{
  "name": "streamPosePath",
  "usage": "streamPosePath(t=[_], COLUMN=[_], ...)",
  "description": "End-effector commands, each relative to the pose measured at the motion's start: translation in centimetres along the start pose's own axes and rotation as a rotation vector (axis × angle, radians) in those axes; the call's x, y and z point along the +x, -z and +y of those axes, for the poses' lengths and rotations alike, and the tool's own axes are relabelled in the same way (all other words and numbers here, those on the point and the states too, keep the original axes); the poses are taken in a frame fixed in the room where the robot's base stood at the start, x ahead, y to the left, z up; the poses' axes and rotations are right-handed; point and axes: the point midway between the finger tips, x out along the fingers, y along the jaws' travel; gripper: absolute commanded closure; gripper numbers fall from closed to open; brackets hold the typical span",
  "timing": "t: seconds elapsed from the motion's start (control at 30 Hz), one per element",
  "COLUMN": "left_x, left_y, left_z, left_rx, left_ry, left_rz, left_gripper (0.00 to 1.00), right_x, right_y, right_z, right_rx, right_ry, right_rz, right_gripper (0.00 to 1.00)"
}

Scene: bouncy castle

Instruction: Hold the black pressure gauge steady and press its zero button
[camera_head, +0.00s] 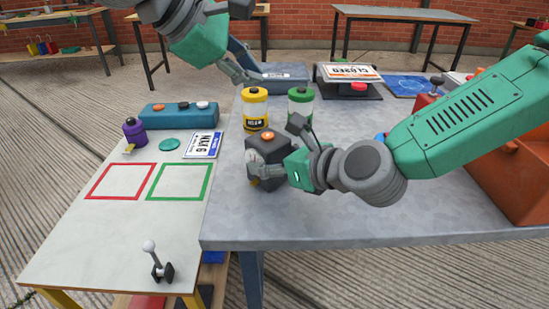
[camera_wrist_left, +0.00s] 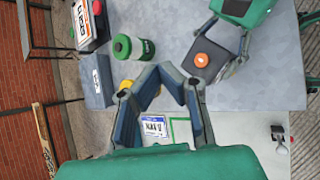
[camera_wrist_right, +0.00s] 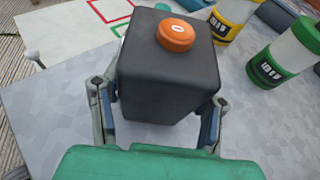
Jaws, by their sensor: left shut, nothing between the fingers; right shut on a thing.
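The black pressure gauge (camera_head: 268,147) is a dark box at the left part of the grey table. Its round orange button (camera_wrist_right: 175,35) is on top and uncovered; the button also shows in the left wrist view (camera_wrist_left: 201,60). My right gripper (camera_head: 262,170) is shut on the gauge, with one finger on each side of it. The gauge looks upright; whether its base touches the table is unclear. My left gripper (camera_head: 240,73) is shut and empty, above and behind the gauge, apart from it. Its fingers (camera_wrist_left: 158,72) show in the left wrist view.
A yellow canister (camera_head: 255,108) and a green canister (camera_head: 301,106) stand just behind the gauge. An orange bin (camera_head: 505,185) is at the right. The lower white table (camera_head: 95,240) at left holds red and green outlined squares, a lever (camera_head: 157,262) and a blue button box (camera_head: 180,115).

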Motion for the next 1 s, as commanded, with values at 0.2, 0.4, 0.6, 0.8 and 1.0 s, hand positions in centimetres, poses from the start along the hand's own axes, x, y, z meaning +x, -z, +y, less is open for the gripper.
streamPosePath(t=[0.2, 0.4, 0.6, 0.8, 1.0], left_x=[1.5, 3.7, 5.3, 6.0, 6.2], left_y=[0.7, 2.0, 3.3, 4.0, 4.1], left_z=[-1.1, -2.6, -3.8, -4.3, -4.4], left_rx=[0.007, 0.006, 0.006, 0.006, 0.006], left_ry=[-0.001, 0.001, 0.0, -0.004, -0.004], left_rz=[-0.003, 0.0, -0.002, -0.003, -0.003], left_gripper=[1.0, 1.0, 1.0, 1.0, 1.0], right_x=[-0.1, -0.2, -0.1, -0.1, -0.1], right_y=[0.2, 0.3, 0.2, 0.2, 0.2], right_z=[-0.1, -0.2, -0.1, -0.1, -0.1], right_rx=[0.002, 0.003, 0.002, 0.002, 0.002], right_ry=[-0.003, -0.003, -0.002, -0.002, -0.003], right_rz=[0.001, 0.0, 0.001, 0.001, 0.001], right_gripper=[0.9, 0.9, 0.9, 0.9, 0.9])
